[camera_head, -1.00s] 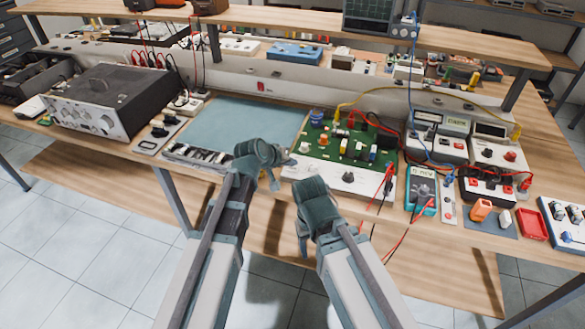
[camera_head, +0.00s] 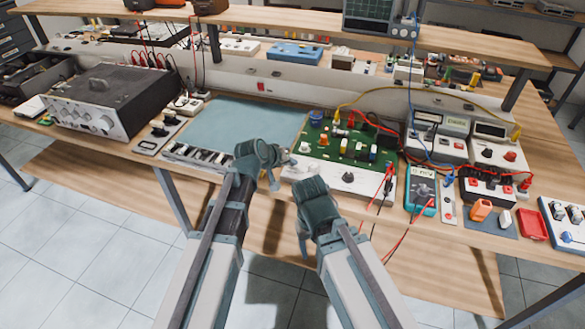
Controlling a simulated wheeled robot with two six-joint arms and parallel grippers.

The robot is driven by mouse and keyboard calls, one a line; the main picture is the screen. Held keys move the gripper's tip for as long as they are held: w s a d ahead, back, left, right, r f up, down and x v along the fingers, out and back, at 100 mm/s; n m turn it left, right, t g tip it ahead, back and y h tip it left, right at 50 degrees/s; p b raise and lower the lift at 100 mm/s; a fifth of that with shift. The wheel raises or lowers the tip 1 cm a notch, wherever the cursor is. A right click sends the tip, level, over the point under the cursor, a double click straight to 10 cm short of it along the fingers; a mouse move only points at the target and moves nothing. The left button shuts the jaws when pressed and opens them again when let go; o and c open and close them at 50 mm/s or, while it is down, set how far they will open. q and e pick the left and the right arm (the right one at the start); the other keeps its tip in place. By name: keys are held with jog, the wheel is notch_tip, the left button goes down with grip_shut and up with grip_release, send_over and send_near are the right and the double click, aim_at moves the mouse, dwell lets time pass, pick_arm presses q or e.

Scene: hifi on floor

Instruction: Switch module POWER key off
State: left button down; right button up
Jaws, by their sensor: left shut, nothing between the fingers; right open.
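The module is a green circuit board (camera_head: 326,142) on a white base (camera_head: 341,187), at the middle of the bench's front. A dark knob (camera_head: 348,177) sits on the base's front strip. No POWER lettering is readable, and I cannot tell which part is the POWER key or its position. My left gripper (camera_head: 277,170) is shut and empty at the module's left front corner. It hides part of that corner, and I cannot tell whether it touches. My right gripper (camera_head: 301,230) is open and empty, lower and in front of the bench edge.
A blue-grey mat (camera_head: 245,125) lies left of the module. A grey instrument (camera_head: 100,100) stands farther left. A teal multimeter (camera_head: 422,190) and red leads (camera_head: 385,185) are at the right. An upper shelf (camera_head: 280,18) runs behind. There is open space before the bench.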

pick_arm(q)
jog(key=shift+f, duration=0.15)
jog(key=shift+f+b, duration=0.3)
jog(key=shift+b, duration=0.2)
jog(key=shift+r, duration=0.1)
jog(key=shift+r+p, duration=0.4)
jog(key=shift+p, duration=0.1)
jog(key=shift+r, duration=0.1)
notch_tip(320, 180, up, 6)
jog(key=p, duration=0.6)
